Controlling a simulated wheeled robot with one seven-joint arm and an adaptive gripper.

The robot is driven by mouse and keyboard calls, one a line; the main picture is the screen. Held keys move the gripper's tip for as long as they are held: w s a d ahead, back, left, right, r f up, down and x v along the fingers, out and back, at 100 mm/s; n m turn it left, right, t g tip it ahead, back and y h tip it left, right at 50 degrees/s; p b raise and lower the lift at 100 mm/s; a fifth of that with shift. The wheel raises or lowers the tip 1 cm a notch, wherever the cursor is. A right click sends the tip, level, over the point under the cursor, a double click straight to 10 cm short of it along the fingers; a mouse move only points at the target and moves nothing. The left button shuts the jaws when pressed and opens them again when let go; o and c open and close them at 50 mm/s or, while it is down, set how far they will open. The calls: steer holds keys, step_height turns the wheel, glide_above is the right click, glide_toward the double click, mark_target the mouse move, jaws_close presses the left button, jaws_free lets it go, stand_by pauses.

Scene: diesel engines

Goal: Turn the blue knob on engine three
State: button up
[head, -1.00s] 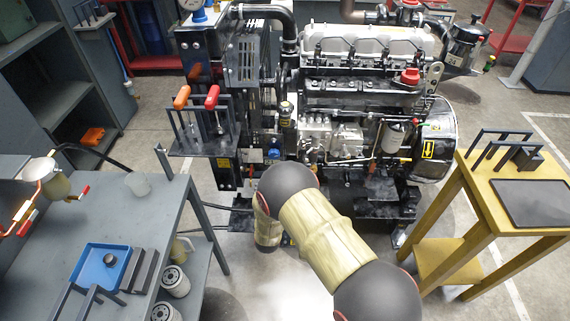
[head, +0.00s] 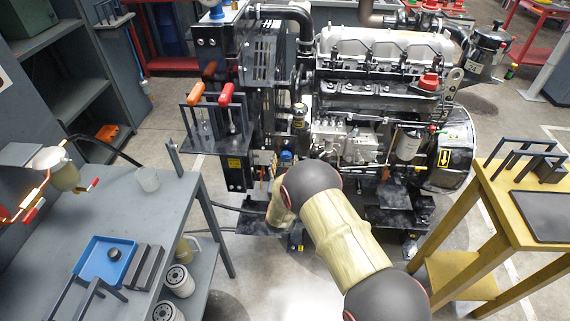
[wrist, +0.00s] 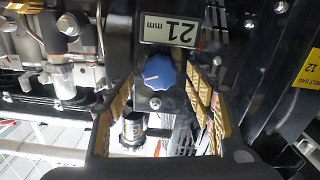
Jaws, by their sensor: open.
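The blue knob (wrist: 158,74) is a scalloped dial with a white pointer line, on a dark panel under an upside-down "21 mm" label (wrist: 168,30) in the wrist view. In the head view the knob (head: 286,156) is a small blue spot low on the front of the diesel engine (head: 375,85). My gripper (wrist: 155,105) is open, its two tan ridged fingers reaching toward the panel on either side of the knob. No contact with the knob shows. In the head view my arm hides the gripper. No number three is legible on the engine.
A grey workbench (head: 140,205) with a blue tray (head: 83,262) stands at left. A yellow table (head: 490,215) stands at right. Orange and red handles (head: 226,93) rise from a rack left of the engine. In the wrist view, pipes and fittings crowd the left.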

steer(key=shift+c, duration=1.4)
steer(key=c, duration=0.7)
steer(key=shift+c, duration=0.9)
